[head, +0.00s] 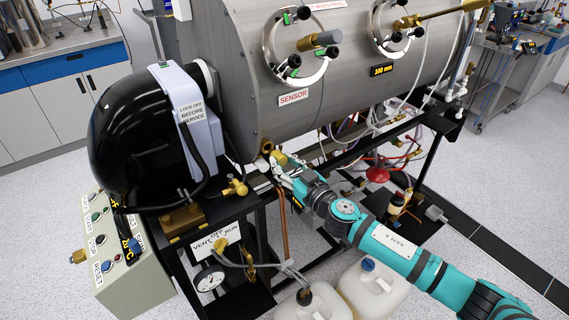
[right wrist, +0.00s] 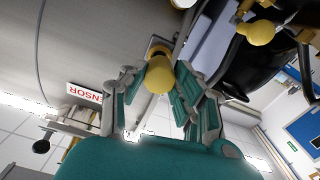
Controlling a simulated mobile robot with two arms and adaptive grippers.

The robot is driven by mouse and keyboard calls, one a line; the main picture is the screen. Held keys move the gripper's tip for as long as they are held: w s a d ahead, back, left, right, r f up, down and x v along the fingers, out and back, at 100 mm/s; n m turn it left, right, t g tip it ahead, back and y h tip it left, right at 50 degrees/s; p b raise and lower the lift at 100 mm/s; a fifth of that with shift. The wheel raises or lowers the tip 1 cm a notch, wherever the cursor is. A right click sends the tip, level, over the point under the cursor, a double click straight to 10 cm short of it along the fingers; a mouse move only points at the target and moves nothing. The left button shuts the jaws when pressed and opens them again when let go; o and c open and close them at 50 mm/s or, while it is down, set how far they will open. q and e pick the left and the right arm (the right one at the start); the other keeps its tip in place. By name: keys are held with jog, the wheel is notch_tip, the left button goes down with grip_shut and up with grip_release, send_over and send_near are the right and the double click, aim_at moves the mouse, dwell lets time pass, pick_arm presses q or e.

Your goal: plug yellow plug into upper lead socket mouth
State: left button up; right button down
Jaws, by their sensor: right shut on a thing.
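The yellow plug (head: 279,158) is in my right gripper (head: 284,168), just below the lower front edge of the steel chamber. In the right wrist view the plug (right wrist: 159,78) sits between the two fingers of that gripper (right wrist: 160,95), which are shut on it. A brass-coloured socket mouth (head: 266,147) lies just up and left of the plug in the head view. In the right wrist view a small plate (right wrist: 158,45) shows right behind the plug. The plug hides the contact area, so I cannot tell whether it touches or enters the mouth. My left gripper is out of view.
The chamber (head: 235,60) fills the space above, with a SENSOR label (head: 293,97). A black dome (head: 125,135) stands to the left. A brass valve (head: 235,187), copper pipe and frame bars are close below. White jugs (head: 372,290) stand on the floor.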

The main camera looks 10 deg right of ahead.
jog(key=shift+w, duration=0.2)
dwell(0.5)
jog(key=shift+x, duration=1.4)
jog(key=c, duration=0.9)
grip_release()
jog(key=shift+s, duration=0.1)
